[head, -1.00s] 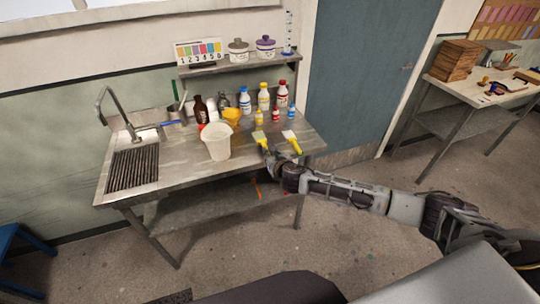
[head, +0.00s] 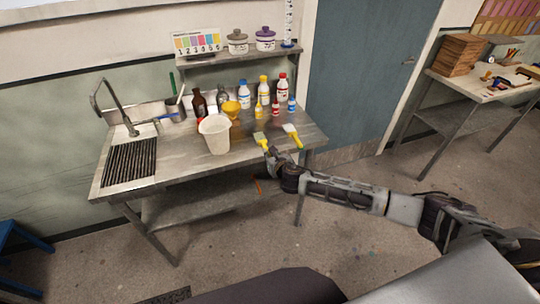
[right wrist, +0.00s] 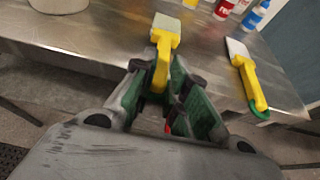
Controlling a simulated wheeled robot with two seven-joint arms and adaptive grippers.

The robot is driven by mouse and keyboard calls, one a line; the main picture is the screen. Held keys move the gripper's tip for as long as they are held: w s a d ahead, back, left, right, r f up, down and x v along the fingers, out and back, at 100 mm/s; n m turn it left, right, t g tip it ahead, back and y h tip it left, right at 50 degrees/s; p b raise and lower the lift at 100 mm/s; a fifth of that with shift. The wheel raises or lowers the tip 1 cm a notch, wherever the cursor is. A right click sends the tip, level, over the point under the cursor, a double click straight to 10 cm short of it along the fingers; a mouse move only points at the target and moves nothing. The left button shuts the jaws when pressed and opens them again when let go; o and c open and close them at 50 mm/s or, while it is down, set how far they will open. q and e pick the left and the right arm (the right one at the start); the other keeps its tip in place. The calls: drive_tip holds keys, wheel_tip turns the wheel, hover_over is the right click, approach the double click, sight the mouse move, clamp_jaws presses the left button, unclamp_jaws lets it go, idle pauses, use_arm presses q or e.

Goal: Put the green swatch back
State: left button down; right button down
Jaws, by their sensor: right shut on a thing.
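A tool with a yellow handle and a flat pale greenish head (right wrist: 166,24) lies at the front of the metal table; it also shows in the head view (head: 260,138). My right gripper (head: 270,154) is at the table's front edge, shut on its handle, with the head pointing away from me. A second yellow-handled tool (head: 294,136) with a whiter head and a green end lies to its right, apart from the gripper. I cannot tell surely which thing is the green swatch. A card of coloured, numbered patches (head: 197,43) stands on the shelf. My left gripper is not in view.
A white bucket (head: 216,136) stands left of my gripper, with a yellow bowl (head: 231,109) behind it. Several bottles (head: 263,90) line the back. Lidded jars (head: 237,42) stand on the shelf. The sink (head: 130,163) is at the left.

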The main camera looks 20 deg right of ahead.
drive_tip(key=c, duration=1.3)
unclamp_jaws()
drive_tip(key=shift+v, duration=6)
drive_tip(key=shift+a, duration=0.1)
